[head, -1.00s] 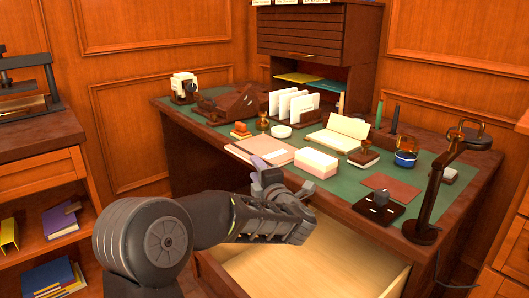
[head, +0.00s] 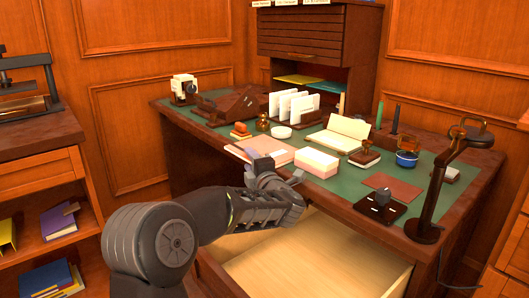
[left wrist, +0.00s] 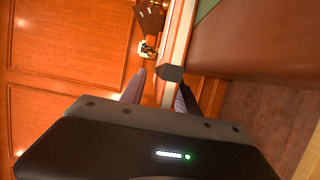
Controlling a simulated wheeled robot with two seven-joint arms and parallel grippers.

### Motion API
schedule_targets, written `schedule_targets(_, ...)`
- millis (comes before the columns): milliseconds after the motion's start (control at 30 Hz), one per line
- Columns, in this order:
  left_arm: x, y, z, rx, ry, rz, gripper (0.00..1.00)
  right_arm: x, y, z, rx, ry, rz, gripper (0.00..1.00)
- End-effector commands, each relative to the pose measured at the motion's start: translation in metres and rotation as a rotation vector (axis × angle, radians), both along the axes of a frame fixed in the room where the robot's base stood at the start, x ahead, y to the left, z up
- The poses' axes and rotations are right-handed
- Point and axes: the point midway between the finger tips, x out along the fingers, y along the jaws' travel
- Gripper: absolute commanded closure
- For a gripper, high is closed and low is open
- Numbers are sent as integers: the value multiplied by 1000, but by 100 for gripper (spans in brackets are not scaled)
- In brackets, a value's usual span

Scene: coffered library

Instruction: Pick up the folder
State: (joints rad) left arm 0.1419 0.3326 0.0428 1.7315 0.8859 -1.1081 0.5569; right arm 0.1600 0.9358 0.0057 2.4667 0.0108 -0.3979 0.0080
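The folder (head: 272,145) is a flat, pale pinkish-beige folder lying near the front left edge of the desk's green top. My left gripper (head: 277,172) is at the desk's front edge, at the folder's near side, and covers part of it in the head view. In the left wrist view my left gripper (left wrist: 160,92) has its two fingers apart. A pale strip (left wrist: 181,38), apparently the folder's edge, runs between them. I cannot tell whether either finger touches it. My right gripper is not in view.
An open, empty-looking drawer (head: 315,262) juts out below my left gripper. A desk lamp (head: 435,190) stands at the right.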

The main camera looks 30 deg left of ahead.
Motion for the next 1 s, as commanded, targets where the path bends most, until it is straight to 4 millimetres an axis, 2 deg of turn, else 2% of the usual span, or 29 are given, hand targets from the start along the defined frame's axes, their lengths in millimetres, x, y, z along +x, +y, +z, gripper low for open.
schedule_targets(133, 0, 0, 0, 0, 0, 0, 64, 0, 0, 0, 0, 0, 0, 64)
schedule_targets(600, 0, 0, 0, 0, 0, 0, 100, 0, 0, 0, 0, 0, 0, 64)
schedule_targets(1000, 0, 0, 0, -1, 1, 0, 100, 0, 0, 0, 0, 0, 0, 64)
